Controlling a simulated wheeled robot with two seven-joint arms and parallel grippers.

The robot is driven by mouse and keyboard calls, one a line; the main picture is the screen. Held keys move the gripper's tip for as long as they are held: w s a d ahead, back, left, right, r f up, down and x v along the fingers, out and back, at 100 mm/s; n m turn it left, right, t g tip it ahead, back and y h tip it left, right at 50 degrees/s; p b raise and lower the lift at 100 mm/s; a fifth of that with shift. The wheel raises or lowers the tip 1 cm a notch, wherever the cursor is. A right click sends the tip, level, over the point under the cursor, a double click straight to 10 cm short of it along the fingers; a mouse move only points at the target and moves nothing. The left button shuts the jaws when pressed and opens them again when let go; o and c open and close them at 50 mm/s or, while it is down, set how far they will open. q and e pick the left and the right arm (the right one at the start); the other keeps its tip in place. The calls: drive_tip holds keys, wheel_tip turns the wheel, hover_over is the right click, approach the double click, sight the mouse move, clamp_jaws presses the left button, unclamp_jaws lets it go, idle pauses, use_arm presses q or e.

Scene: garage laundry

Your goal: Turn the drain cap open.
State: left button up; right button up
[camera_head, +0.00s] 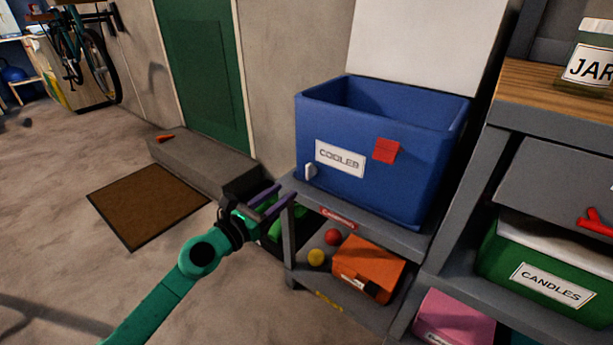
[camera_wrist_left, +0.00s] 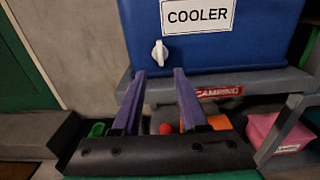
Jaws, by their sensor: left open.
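The drain cap (camera_head: 309,171) is a small white knob low on the front left of the blue cooler (camera_head: 425,187). In the left wrist view the white drain cap (camera_wrist_left: 159,52) shows just beyond and above the fingertips, roughly between them, under the COOLER label. My left gripper (camera_head: 283,197) has purple fingers. It is open and empty, a little below and left of the cap, and appears apart from it. It also shows in the left wrist view (camera_wrist_left: 161,72). My right gripper is in neither view.
The cooler stands open on a grey shelf (camera_head: 395,232) with a red CAMPING label. Below are an orange box (camera_head: 366,265), a red ball (camera_head: 332,237) and a yellow ball (camera_head: 316,257). A concrete step (camera_head: 200,160) and brown mat (camera_head: 150,205) lie left, with open floor.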

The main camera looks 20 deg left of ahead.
sight(307, 174)
use_arm(q)
drive_tip(key=x, duration=0.9)
drive_tip(key=shift+w+b, duration=0.25)
drive_tip(key=shift+b, duration=0.05)
clamp_jaws()
